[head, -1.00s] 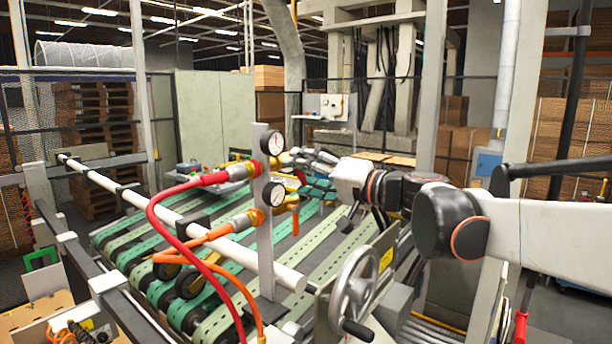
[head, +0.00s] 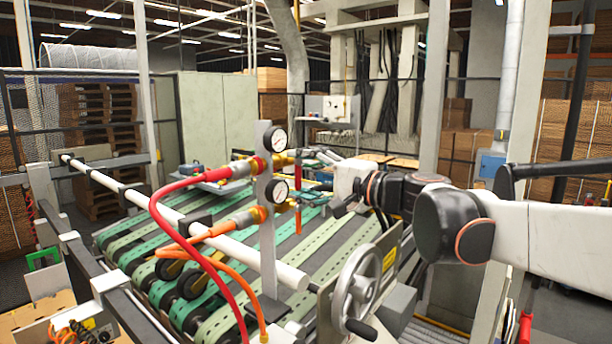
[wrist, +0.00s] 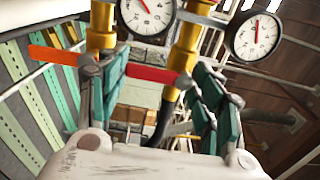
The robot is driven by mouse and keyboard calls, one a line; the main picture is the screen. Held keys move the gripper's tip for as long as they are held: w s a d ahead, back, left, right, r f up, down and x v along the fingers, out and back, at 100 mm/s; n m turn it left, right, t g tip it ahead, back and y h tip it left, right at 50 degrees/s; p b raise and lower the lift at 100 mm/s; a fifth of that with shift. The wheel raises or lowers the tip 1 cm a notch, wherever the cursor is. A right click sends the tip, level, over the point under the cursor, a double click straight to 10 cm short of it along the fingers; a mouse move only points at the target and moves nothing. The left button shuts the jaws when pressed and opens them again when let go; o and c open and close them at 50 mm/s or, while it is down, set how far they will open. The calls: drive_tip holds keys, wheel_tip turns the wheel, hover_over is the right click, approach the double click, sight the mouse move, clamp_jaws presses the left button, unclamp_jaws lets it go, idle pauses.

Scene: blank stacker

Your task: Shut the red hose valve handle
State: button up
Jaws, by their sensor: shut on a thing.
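The red valve handle (wrist: 150,74) lies across between my gripper's fingers in the wrist view, beside a brass-yellow pipe fitting (wrist: 186,50). My gripper (wrist: 155,72) is closed around this handle, with a teal-padded finger at each side of it. In the head view the red handle (head: 298,176) shows below the upper gauge, by the valve on the upright post. The red hose (head: 165,228) runs from this upper fitting down to the front. In the head view the fingers are small and partly hidden.
An orange handle (wrist: 52,55) is just left of my gripper, on the orange hose's (head: 205,262) lower valve. Two gauges (head: 276,140) (wrist: 257,36) stand close by. A handwheel (head: 357,292) and green conveyor belts (head: 215,318) lie below.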

idle(0.3)
drive_tip(key=o, duration=1.1)
drive_tip(key=shift+c, duration=0.2)
drive_tip(key=shift+d, duration=0.1)
drive_tip(key=v, duration=0.7)
drive_tip(key=shift+s, duration=0.2)
drive_tip(key=shift+d, duration=0.15)
